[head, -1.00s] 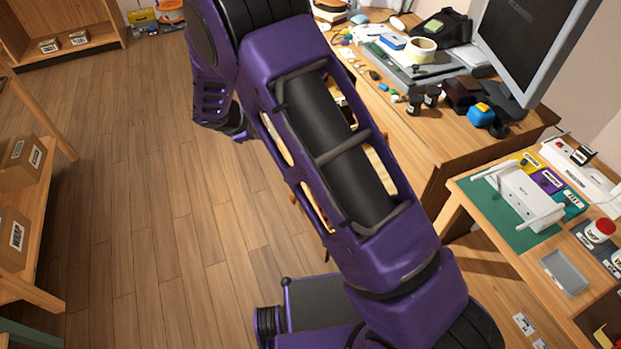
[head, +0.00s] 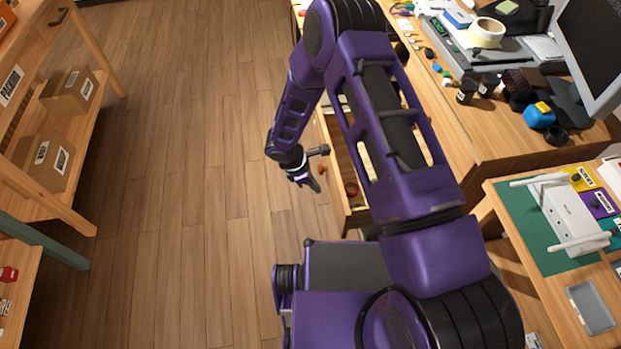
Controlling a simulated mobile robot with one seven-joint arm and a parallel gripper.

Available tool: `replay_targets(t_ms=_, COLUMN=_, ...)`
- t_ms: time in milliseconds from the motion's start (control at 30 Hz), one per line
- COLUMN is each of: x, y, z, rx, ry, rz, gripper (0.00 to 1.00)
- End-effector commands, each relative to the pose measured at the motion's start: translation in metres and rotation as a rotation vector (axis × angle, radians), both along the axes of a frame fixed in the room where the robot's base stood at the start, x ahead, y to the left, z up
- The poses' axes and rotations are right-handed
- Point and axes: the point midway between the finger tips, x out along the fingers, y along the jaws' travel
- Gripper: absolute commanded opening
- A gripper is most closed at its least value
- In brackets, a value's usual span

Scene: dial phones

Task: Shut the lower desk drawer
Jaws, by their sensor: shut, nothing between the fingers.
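An open wooden desk drawer (head: 335,155) sticks out to the left from under the desk (head: 520,140) in the head view. Its front, with a small orange-brown knob (head: 323,169), faces left. A reddish round item (head: 351,189) lies inside. My purple arm hides much of the drawer and the desk's side, and I cannot tell from this angle whether other drawers are open. My gripper (head: 315,187) is shut and empty, just left of the drawer front and close to the knob. I cannot tell whether it touches the front.
A side table with a green mat and white router (head: 572,215) stands at the right. Shelving with cardboard boxes (head: 47,163) stands at the left. The wooden floor (head: 190,190) between is clear. Monitor (head: 585,60), tape roll and small items crowd the desktop.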

Motion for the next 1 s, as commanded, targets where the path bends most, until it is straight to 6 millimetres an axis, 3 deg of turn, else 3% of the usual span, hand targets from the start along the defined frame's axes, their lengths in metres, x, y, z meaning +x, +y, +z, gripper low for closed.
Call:
replay_targets(t_ms=33, x=0.0, y=-0.005, z=-0.013, rx=-0.001, ry=0.003, rz=0.0, gripper=0.0)
replay_targets(t_ms=133, x=0.002, y=-0.013, z=-0.027, rx=0.0, ry=0.001, rz=-0.001, gripper=0.0)
replay_targets(t_ms=400, x=0.01, y=-0.045, z=-0.023, rx=0.0, ry=-0.001, rz=-0.001, gripper=0.0)
replay_targets(t_ms=1000, x=0.012, y=-0.055, z=-0.023, rx=-0.001, ry=-0.002, rz=0.0, gripper=0.0)
